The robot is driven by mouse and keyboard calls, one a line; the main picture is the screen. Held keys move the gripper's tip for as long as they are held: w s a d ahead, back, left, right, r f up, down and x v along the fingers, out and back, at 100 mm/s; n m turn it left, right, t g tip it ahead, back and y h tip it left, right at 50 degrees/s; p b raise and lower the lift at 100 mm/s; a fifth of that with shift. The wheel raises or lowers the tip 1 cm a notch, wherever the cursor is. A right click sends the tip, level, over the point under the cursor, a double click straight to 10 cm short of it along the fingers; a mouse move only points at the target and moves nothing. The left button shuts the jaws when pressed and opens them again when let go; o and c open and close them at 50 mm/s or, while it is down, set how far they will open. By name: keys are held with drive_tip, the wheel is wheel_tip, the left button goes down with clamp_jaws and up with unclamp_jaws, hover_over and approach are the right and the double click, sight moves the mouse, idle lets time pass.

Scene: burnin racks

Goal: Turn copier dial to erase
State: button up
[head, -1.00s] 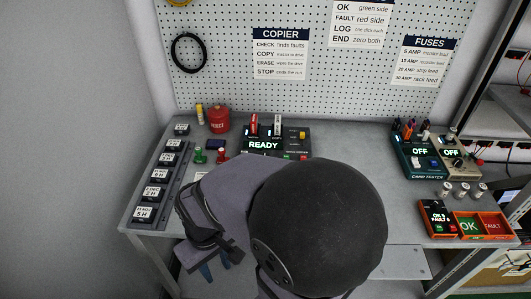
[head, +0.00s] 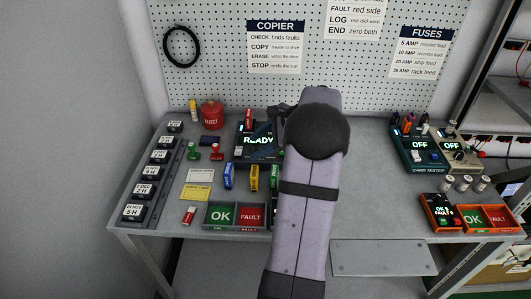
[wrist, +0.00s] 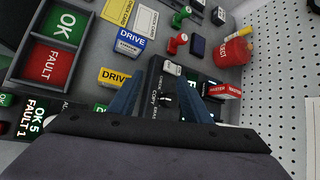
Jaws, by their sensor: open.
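The copier (head: 252,146) stands at the back of the bench, its display reading READY. My arm covers its right part in the head view. In the wrist view its panel shows printed words, with COPY and ERASE partly readable, beside a small dark dial (wrist: 166,101). The dial lies between my two blue fingertips in that view; I cannot tell its setting or whether a finger touches it. My gripper (wrist: 163,102) is open and points down at the panel.
DRIVE-tagged pieces (wrist: 115,77) lie in front. An OK/FAULT tray (head: 236,215), a red reject bin (head: 212,115) and card testers (head: 420,150) stand around.

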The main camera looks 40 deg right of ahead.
drive_tip(key=s+d+f+m+t, duration=0.1)
drive_tip(key=d+m, duration=0.1)
drive_tip(key=s+d+f+m+t+y+b, duration=0.1)
drive_tip(key=d+m, duration=0.1)
drive_tip(key=s+d+f+m+t+b, duration=0.1)
drive_tip(key=d+m+t, duration=0.1)
drive_tip(key=d, duration=0.1)
drive_tip(key=shift+s+d+f+y, duration=0.15)
drive_tip(key=shift+f+y, duration=0.1)
drive_tip(key=shift+y, duration=0.15)
drive_tip(key=shift+s+d+m+t, duration=0.3)
drive_tip(key=shift+d+m+t, duration=0.05)
drive_tip(key=shift+m+t, duration=0.05)
drive_tip(key=shift+p+x, duration=0.85)
drive_tip(key=shift+x, duration=2.8)
drive_tip(key=c, duration=1)
